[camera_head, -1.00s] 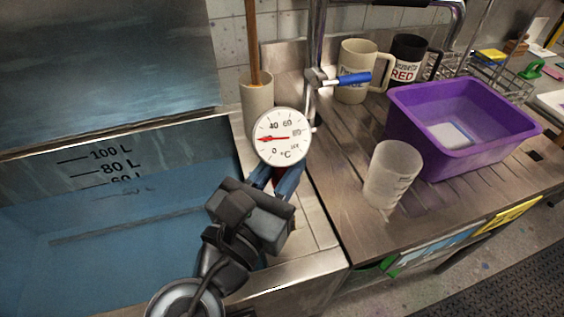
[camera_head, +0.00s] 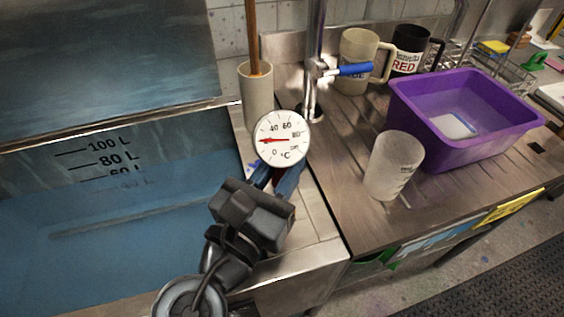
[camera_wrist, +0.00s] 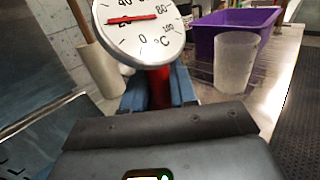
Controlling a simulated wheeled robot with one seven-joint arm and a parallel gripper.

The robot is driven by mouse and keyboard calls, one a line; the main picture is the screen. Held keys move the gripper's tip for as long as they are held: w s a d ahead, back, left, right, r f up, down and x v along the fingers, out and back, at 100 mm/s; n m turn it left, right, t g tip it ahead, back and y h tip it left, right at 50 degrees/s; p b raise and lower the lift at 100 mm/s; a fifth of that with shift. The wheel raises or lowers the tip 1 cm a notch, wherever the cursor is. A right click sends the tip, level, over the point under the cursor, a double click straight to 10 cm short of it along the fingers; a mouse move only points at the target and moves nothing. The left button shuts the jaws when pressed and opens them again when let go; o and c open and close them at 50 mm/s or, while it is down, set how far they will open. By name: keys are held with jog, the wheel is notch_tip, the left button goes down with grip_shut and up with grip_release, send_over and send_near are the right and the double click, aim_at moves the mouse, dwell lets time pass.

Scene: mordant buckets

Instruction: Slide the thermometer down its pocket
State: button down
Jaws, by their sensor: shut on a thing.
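The thermometer has a round white dial (camera_head: 281,137) with a red needle and °C markings. My gripper (camera_head: 274,180) is shut on the thermometer just below its dial, over the rim between the blue tank and the draining board. In the wrist view the dial (camera_wrist: 140,22) stands above the blue fingers (camera_wrist: 158,90), with a red part between them. The thermometer's lower end is hidden behind my gripper. A beige upright tube (camera_head: 257,100) with a wooden stick in it stands behind the dial; I cannot tell whether it is the pocket.
The tank (camera_head: 120,215) with litre marks lies to the left. A frosted beaker (camera_head: 394,168), a purple tub (camera_head: 470,145) and two mugs stand on the draining board to the right. A tap with a blue lever (camera_head: 355,69) rises behind the dial.

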notch_tip(320, 180, down, 8)
jog(key=b, duration=0.3)
jog(key=shift+f, duration=0.25)
dwell(2.8)
jog(key=c, duration=0.8)
grip_release()
